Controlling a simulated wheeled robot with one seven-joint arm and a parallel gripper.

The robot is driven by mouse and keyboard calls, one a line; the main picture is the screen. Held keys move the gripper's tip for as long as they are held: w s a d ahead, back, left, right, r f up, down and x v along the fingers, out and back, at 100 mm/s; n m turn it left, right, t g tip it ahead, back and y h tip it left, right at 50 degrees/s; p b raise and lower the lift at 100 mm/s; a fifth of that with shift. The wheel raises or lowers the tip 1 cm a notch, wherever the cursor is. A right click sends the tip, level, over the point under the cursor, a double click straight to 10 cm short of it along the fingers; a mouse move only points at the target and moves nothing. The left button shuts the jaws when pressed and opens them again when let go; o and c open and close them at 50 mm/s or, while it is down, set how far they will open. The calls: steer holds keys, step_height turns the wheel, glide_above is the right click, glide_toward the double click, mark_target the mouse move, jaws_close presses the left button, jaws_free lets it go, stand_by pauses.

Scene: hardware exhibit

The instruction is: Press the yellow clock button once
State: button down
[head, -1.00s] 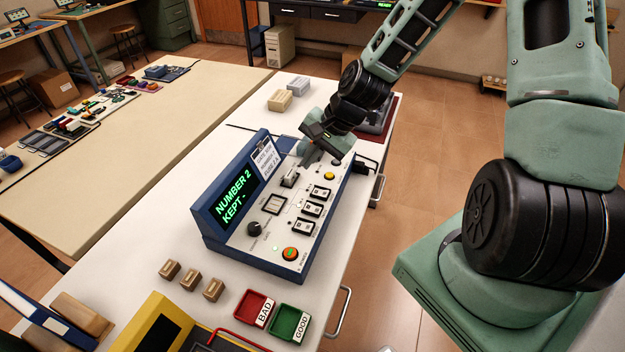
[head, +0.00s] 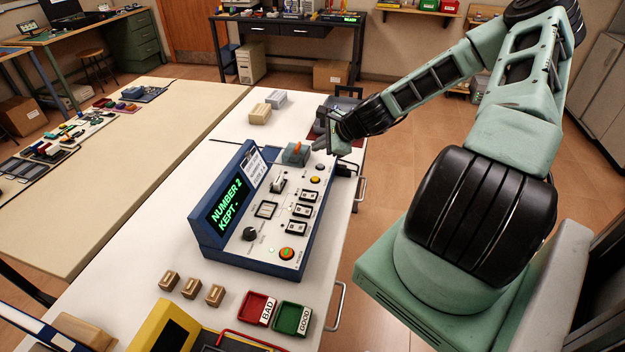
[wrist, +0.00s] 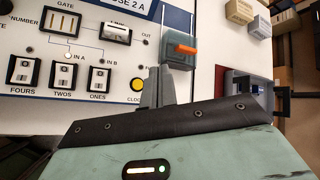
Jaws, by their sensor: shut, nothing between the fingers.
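The yellow clock button (head: 315,180) sits near the far right of the blue-framed control panel (head: 277,222), whose screen (head: 232,204) reads "NUMBER 2 KEPT -". In the wrist view the button (wrist: 135,84) is beside the fingers, on their left, above a partly covered "CLO…" label. My gripper (head: 319,146) is shut and empty near the panel's far end, beyond the button in the head view. Its fingers (wrist: 156,76) point across the panel in the wrist view. A gap to the button shows in the head view. I cannot tell the fingertips' exact height.
Red (head: 258,307) and green (head: 292,317) trays lie in front.

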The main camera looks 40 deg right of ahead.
steer(key=b, duration=0.7)
glide_above(315, 178)
steer(key=s, duration=0.1)
steer(key=f, duration=0.7)
steer(key=shift+s+d, duration=0.1)
steer(key=shift+d, duration=0.1)
steer(key=shift+f, duration=0.95)
steer(key=shift+f+b, duration=0.1)
steer(key=shift+b, duration=0.2)
steer(key=shift+f, duration=0.3)
steer(key=shift+f+b, duration=0.4)
steer(key=shift+f, duration=0.1)
stand_by(0.7)
steer(key=shift+r, duration=0.1)
steer(key=shift+r+p, duration=0.85)
steer(key=shift+r, duration=0.1)
